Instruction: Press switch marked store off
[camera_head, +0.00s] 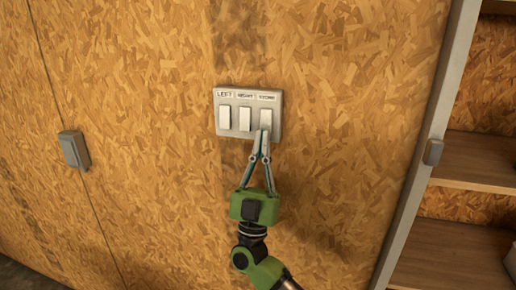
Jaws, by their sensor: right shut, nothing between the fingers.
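A white switch plate (232,133) is fixed on the wooden wall, with three rocker switches side by side under labels. The left switch (224,118) is under the label LEFT. The middle switch (245,119) is under a label that seems to read RIGHT. The store switch (266,117) is at the right, under a label that seems to read STORE. My right gripper (261,141) is shut and empty, its fingertips at the lower end of the store switch and covering part of it. I cannot tell whether they touch it. My left gripper is not in view.
The chipboard wall (350,120) around the plate is clear. A grey box (73,150) is mounted on the wall at the left. Open wooden shelves (475,157) stand at the right behind a grey upright frame (423,160).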

